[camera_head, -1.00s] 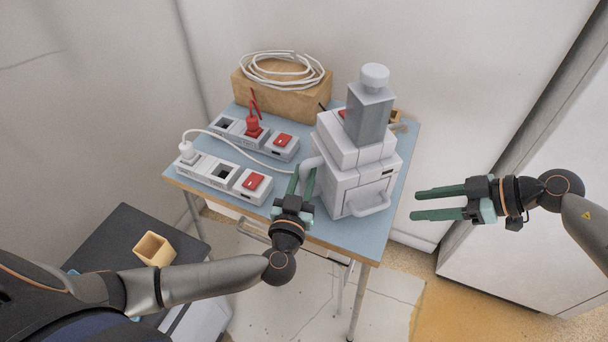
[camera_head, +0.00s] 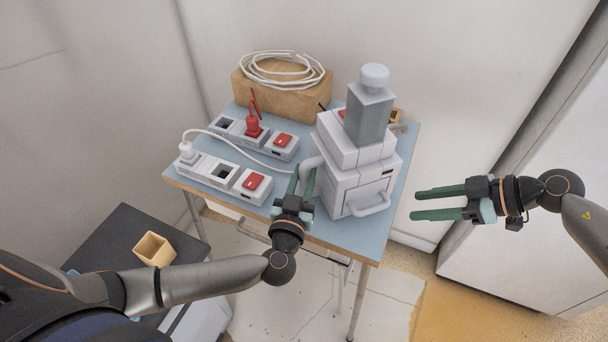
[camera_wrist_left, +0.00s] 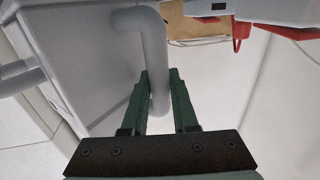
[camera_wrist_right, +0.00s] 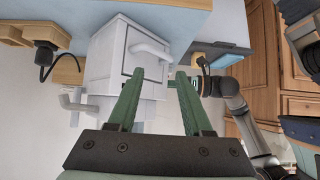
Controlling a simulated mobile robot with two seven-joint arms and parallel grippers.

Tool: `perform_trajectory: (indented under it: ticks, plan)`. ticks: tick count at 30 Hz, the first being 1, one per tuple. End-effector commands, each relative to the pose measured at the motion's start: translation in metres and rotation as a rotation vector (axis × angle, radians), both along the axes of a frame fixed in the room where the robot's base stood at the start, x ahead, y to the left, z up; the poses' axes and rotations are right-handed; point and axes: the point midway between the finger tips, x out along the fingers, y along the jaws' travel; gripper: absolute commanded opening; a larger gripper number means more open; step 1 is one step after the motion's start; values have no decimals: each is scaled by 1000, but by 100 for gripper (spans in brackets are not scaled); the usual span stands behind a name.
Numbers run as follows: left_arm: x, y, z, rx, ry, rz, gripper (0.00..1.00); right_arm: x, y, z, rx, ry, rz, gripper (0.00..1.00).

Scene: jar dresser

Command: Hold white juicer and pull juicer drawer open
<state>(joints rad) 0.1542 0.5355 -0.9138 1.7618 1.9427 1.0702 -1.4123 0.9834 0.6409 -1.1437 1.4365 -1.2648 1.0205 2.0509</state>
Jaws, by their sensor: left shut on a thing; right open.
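The white juicer (camera_head: 345,165) stands upright on the blue table, with a grey block and round cap on top. Its drawer (camera_head: 368,190) is on the front, with a curved handle (camera_head: 371,205); the drawer looks closed. My left gripper (camera_head: 301,180) is shut on the juicer's side handle (camera_head: 308,173), whose grey bar (camera_wrist_left: 155,60) sits between the fingers in the left wrist view. My right gripper (camera_head: 438,203) is open and empty, to the right of the juicer and apart from it. In the right wrist view the drawer handle (camera_wrist_right: 150,50) lies ahead of the open fingers (camera_wrist_right: 158,90).
Two power strips with red switches (camera_head: 253,182) lie on the table's left. A wooden block (camera_head: 283,95) with a coiled white cable (camera_head: 283,70) stands at the back. A white cabinet (camera_head: 530,190) is at right. The space between right gripper and juicer is clear.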

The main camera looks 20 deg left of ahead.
Motion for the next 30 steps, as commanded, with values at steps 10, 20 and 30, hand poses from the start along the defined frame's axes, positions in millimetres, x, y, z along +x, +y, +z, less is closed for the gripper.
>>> perform_trajectory:
  ticks: [10,20,30]
  plan:
    - [0,0,0,1,1,1,0,0,0,0,0,0,0,50]
    - [0,0,-1,1,1,1,0,0,0,0,0,0,1,47]
    - [0,0,0,1,1,1,0,-23,47,15,-231,-172,326,47]
